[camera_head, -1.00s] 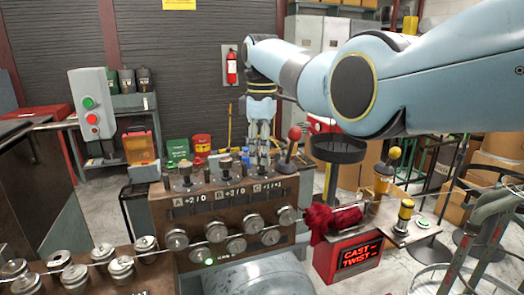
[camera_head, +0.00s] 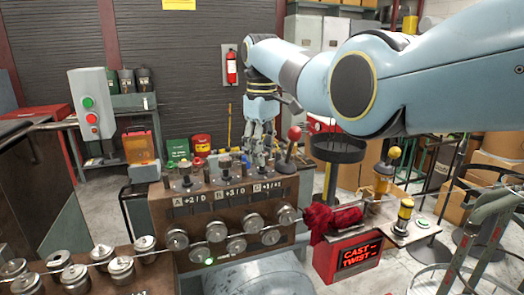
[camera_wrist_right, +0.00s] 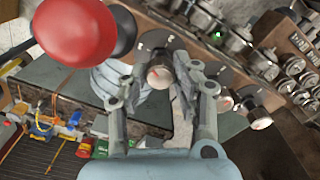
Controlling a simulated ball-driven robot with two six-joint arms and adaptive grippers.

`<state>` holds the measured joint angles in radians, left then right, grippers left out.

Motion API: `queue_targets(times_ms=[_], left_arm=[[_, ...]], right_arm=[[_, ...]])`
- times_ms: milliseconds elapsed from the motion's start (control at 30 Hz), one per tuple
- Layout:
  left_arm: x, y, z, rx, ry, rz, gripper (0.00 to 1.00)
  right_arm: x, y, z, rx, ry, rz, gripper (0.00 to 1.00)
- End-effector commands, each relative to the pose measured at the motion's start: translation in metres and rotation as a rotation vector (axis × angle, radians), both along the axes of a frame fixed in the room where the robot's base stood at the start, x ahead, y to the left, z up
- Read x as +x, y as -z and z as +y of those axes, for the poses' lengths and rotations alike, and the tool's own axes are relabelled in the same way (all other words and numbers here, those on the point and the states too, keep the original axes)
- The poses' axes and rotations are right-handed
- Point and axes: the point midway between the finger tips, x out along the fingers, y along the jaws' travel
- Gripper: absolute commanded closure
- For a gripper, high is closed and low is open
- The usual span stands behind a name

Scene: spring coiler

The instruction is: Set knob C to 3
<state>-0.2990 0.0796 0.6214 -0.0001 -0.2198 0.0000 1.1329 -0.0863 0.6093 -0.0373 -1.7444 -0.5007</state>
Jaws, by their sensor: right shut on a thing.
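Knob C (camera_wrist_right: 158,76) is a small round knob with a red mark on its pale top, on the machine's top panel. It sits between the fingers of my right gripper (camera_wrist_right: 162,88), which is shut on it. In the head view my right gripper (camera_head: 260,160) reaches down onto the right-hand knob of the row, which it mostly hides. The label plate for C (camera_head: 268,188) is below it; its small figures look like +1/+1, hard to read. Knobs A (camera_head: 186,181) and B (camera_head: 226,175) stand to its left. My left gripper is not in view.
A red ball-topped lever (camera_head: 294,133) stands close right of my right gripper; its ball looms large in the wrist view (camera_wrist_right: 75,30). Several metal rollers (camera_head: 215,233) line the machine's front.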

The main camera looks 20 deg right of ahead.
Motion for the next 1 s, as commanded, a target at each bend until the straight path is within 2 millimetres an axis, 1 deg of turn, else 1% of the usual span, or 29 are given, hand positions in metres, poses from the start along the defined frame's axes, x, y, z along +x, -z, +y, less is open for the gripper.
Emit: queue_targets(times_ms=[1000], left_arm=[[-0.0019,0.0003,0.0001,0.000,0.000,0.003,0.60]], right_arm=[[0.0001,0.0001,0.0002,0.001,0.965,0.000,1.00]])
